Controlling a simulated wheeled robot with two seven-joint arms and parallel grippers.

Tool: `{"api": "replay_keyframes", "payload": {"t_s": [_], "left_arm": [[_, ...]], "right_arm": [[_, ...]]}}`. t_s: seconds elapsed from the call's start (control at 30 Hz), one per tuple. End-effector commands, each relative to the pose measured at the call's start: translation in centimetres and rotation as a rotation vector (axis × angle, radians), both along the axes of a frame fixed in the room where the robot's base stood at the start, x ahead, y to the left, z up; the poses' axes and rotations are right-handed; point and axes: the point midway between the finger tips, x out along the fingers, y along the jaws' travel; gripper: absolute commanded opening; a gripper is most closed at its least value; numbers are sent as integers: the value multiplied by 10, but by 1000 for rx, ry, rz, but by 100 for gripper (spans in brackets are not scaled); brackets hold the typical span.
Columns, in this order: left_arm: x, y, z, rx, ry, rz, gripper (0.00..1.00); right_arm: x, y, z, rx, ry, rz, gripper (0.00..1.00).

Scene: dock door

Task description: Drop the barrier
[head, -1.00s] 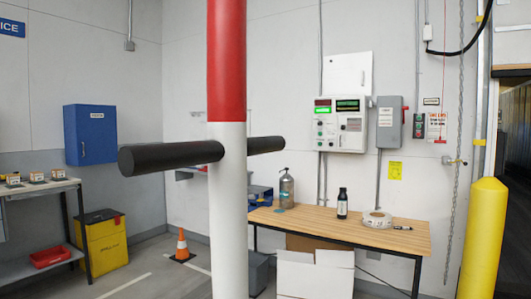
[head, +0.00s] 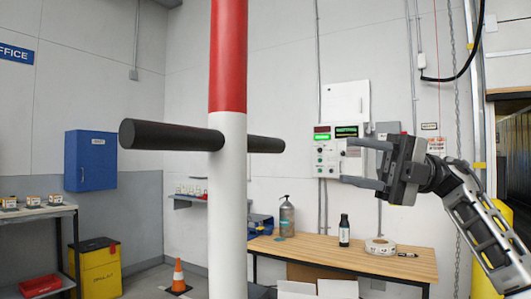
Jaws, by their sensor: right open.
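The barrier (head: 228,200) is a red and white pole standing upright in the middle of the head view. A black crossbar handle (head: 172,135) runs through it, sticking out to the left and to the right. My right gripper (head: 352,162) comes in from the right with its two fingers pointing left. It is open and empty, apart from the right end of the handle and lower than it. It covers part of the control panel behind. My left gripper is not in view.
The control panel (head: 327,150) hangs on the back wall. A wooden table (head: 300,245) with bottles and a tape roll stands below it. A blue box (head: 91,160), a yellow bin (head: 98,268) and an orange cone (head: 179,276) are at left. The space between handle and gripper looks clear.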

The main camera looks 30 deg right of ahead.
Motion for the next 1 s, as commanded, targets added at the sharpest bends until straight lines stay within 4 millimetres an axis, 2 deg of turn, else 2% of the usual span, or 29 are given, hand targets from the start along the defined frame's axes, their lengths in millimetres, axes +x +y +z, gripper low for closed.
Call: {"api": "replay_keyframes", "payload": {"t_s": [0.17,0.7,0.83,1.0], "left_arm": [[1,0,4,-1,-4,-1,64],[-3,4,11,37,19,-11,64],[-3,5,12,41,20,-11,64],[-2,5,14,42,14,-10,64]], "right_arm": [[-4,8,5,-26,-6,2,43],[23,115,22,-24,-7,5,43],[27,134,25,-22,-9,4,43],[31,147,25,-22,-6,2,43]]}}
